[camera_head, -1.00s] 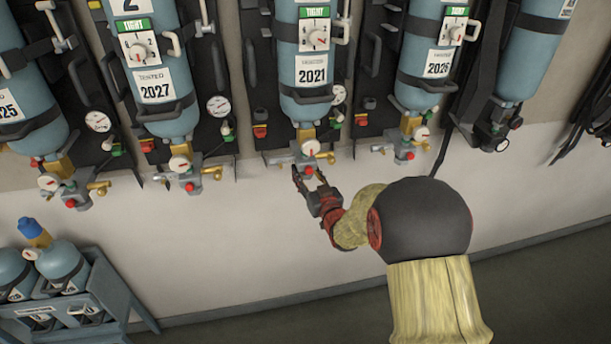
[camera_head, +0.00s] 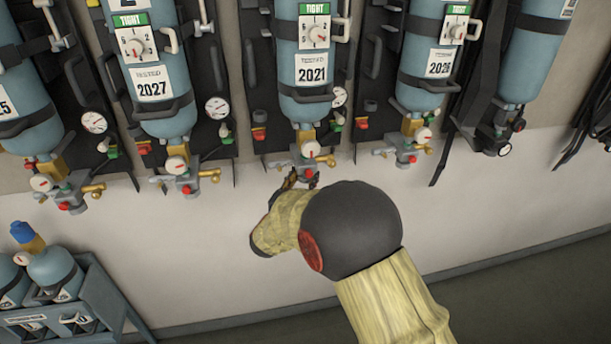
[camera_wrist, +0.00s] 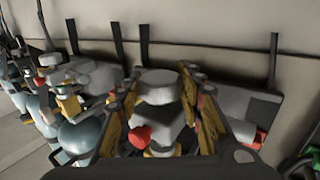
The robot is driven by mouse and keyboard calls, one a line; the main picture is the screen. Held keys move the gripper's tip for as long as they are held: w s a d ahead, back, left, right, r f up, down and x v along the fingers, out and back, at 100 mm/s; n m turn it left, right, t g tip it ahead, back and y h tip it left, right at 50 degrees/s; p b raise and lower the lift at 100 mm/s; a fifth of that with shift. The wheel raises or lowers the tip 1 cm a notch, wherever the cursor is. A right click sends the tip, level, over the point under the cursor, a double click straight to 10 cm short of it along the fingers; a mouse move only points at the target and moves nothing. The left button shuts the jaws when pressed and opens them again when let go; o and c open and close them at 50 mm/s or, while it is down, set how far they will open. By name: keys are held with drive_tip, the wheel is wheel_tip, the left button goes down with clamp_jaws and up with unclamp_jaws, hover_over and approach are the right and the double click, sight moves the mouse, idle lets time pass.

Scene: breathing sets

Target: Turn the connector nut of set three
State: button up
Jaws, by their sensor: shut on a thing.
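The set three cylinder (camera_head: 300,100) is blue, carries a 2021 label and hangs on the wall in the middle of the head view. Below it are a brass neck, a round gauge (camera_head: 310,149) and a grey valve body. My gripper (camera_head: 297,180) is at the underside of this valve, partly hidden by my arm. In the wrist view, my gripper's yellow fingers (camera_wrist: 162,105) stand on both sides of a grey faceted nut (camera_wrist: 160,86) and are shut on it. A red knob (camera_wrist: 140,137) shows just below the nut.
Neighbouring sets hang on both sides, with the 2027 cylinder (camera_head: 160,105) to the left and the 2026 cylinder (camera_head: 430,65) to the right. A blue rack (camera_head: 95,290) with small cylinders stands at the lower left. The wall below the sets is bare.

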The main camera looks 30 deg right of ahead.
drive_tip(key=m+g+h+p, duration=0.1)
drive_tip(key=g, duration=0.1)
drive_tip(key=m+g+h+p, duration=0.1)
drive_tip(key=m+g+h, duration=0.1)
drive_tip(key=shift+w+m+g, duration=0.15)
drive_tip(key=shift+m+g, duration=0.15)
drive_tip(key=shift+g, duration=0.1)
drive_tip(key=shift+m+g+h+p, duration=0.4)
drive_tip(key=shift+m+g, duration=0.6)
drive_tip(key=shift+g, duration=0.5)
drive_tip(key=shift+m+g+h+p, duration=0.4)
drive_tip(key=shift+m+g, duration=0.6)
drive_tip(key=shift+g, duration=0.5)
drive_tip(key=shift+m+g, duration=0.3)
drive_tip(key=o, duration=1.2)
drive_tip(key=shift+c, duration=0.2)
drive_tip(key=a, duration=1.2)
